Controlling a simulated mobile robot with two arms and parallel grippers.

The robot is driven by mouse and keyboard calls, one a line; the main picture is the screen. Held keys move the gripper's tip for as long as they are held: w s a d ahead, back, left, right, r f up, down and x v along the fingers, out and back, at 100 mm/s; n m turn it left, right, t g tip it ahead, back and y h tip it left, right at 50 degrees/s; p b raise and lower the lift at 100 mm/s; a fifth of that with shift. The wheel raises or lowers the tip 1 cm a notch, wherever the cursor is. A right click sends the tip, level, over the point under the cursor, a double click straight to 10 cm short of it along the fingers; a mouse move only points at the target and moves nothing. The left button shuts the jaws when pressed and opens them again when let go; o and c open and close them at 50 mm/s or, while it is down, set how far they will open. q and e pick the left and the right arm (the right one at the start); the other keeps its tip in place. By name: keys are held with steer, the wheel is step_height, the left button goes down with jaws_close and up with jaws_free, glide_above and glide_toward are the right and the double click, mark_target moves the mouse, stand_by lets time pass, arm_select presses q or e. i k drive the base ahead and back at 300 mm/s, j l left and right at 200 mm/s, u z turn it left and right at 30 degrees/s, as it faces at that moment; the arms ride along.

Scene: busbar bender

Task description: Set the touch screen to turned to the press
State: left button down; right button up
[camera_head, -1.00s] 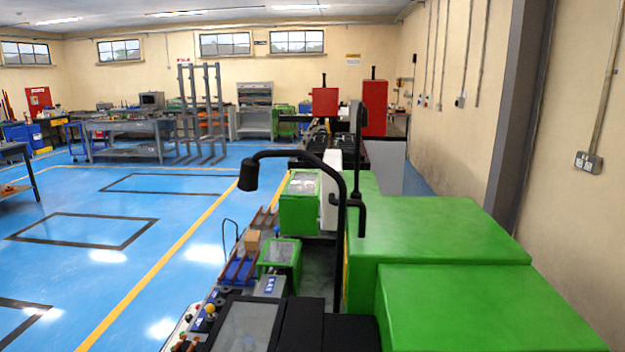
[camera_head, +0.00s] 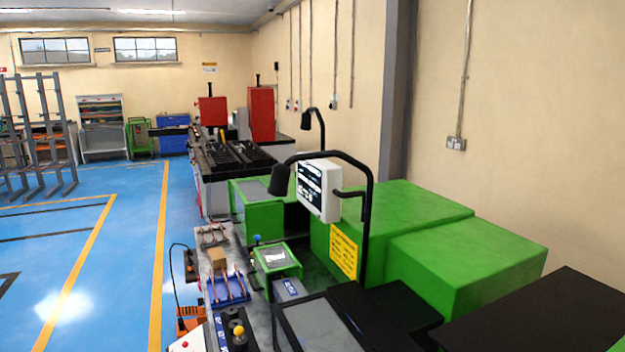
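The touch screen is most likely the white panel (camera_head: 319,190) with a dark lit display, at the middle of the view. It is joined on its right side to a short black bracket (camera_head: 350,193) near a curved black tube. Its display faces toward the lower left of the picture, seen at an angle. The press cannot be told for sure among the green machine housings (camera_head: 395,218) around the panel. Neither of my grippers is in view.
A black lamp head (camera_head: 280,180) hangs on the curved tube left of the panel. A small green unit (camera_head: 277,260), a blue rack (camera_head: 228,287) and a cardboard-coloured block (camera_head: 217,258) sit on the bench. Blue floor (camera_head: 110,285) is open at the left.

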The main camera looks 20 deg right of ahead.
mark_target(319, 181)
steer(key=i+j+z, duration=0.45)
steer(key=j, duration=0.7)
steer(key=j+z, duration=0.45)
steer(key=j, duration=0.65)
steer(key=j+z, duration=0.5)
steer(key=j, duration=0.75)
steer(key=i+j+z, duration=0.3)
steer(key=j, duration=0.45)
steer(key=i+j+z, duration=0.3)
steer(key=j, duration=0.45)
steer(key=j+z, duration=0.25)
steer(key=j, duration=0.55)
steer(key=j+z, duration=0.3)
steer(key=j, duration=0.55)
steer(key=i+j+z, duration=0.3)
steer(key=i+j, duration=0.15)
steer(key=j, duration=0.2)
steer(key=i+j+z, duration=0.15)
steer(key=j, duration=0.25)
steer(key=i+j+z, duration=0.15)
steer(key=j, duration=0.2)
steer(key=i+j+z, duration=0.15)
steer(key=j, duration=0.3)
steer(key=i, duration=0.2)
steer(key=k+l+z, duration=0.2)
steer(key=k, duration=0.2)
